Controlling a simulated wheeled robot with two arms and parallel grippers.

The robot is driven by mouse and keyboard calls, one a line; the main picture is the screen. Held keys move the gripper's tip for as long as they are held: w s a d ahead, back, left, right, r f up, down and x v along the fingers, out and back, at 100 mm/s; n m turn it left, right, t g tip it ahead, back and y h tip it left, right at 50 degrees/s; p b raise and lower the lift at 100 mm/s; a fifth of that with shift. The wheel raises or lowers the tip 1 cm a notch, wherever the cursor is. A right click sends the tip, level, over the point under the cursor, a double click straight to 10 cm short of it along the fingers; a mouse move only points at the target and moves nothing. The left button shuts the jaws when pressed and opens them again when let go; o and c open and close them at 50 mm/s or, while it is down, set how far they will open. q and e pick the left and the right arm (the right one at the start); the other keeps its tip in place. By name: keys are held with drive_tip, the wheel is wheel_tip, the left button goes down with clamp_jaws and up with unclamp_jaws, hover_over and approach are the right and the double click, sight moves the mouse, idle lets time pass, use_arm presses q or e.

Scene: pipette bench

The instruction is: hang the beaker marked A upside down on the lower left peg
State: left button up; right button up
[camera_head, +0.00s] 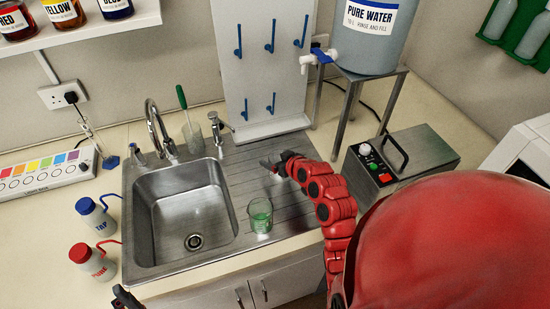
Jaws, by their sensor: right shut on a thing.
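My right gripper (271,164) is above the ridged drainboard, in front of the peg board (262,75). It is shut on a small clear thing that is hard to make out; no letter A can be read. The board has three blue upper pegs and two lower ones; the lower left peg (246,108) is bare.
The steel sink (190,212) with its tap (157,125) is left of the drainboard. A glass with a green-handled tool (193,136) stands behind it. The water tank (370,35) on its stand and a steel device (415,160) are to the right. Bottles (95,215) stand at left.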

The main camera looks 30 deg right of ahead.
drive_tip(key=shift+s+f, duration=0.1)
drive_tip(key=shift+f, duration=0.4)
drive_tip(key=shift+f, duration=0.2)
drive_tip(key=o, duration=1.2)
drive_tip(key=shift+r, duration=0.1)
drive_tip(key=shift+r, duration=0.1)
